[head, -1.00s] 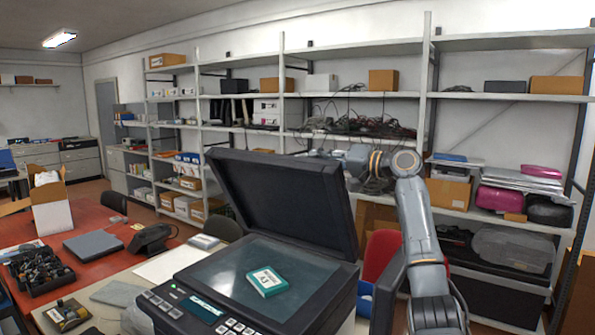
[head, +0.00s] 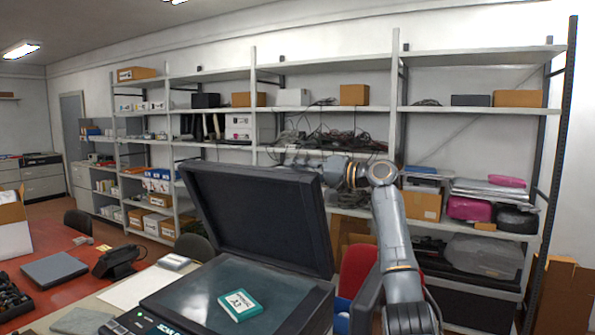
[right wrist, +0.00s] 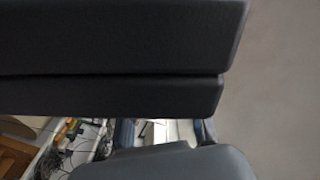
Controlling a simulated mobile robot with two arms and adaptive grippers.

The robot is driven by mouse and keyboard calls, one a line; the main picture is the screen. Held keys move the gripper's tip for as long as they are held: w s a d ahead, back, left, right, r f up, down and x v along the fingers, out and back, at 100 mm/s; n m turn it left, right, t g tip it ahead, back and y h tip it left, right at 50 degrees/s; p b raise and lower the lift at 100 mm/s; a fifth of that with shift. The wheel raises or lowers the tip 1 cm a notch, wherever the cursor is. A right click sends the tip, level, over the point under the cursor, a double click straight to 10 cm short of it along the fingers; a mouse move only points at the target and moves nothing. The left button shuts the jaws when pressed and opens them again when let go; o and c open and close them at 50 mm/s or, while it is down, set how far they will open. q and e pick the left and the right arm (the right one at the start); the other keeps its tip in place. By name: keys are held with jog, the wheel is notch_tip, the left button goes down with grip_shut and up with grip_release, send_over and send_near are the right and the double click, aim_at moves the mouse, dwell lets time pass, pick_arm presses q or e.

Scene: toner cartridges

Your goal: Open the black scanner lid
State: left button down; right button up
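The black scanner lid (head: 265,212) stands raised and tilted back over the scanner (head: 185,290) in the head view. Its dark edge also fills the top of the right wrist view (right wrist: 110,45). A teal and white box (head: 240,304) lies on the scanner glass. My right arm reaches around the lid's right side. My right gripper (head: 302,157) is behind the lid's upper edge, partly hidden by it. In the right wrist view its fingers (right wrist: 165,132) are spread apart with nothing between them; contact with the lid cannot be told. My left gripper is not in view.
A red table (head: 85,262) with a grey flat case (head: 54,269) and a black desk phone (head: 122,261) is at left. A red chair (head: 356,268) stands behind the scanner. Shelving (head: 330,107) with boxes and cables lines the back wall.

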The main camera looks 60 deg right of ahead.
jog(key=s, duration=1.2)
jog(key=shift+d, duration=0.45)
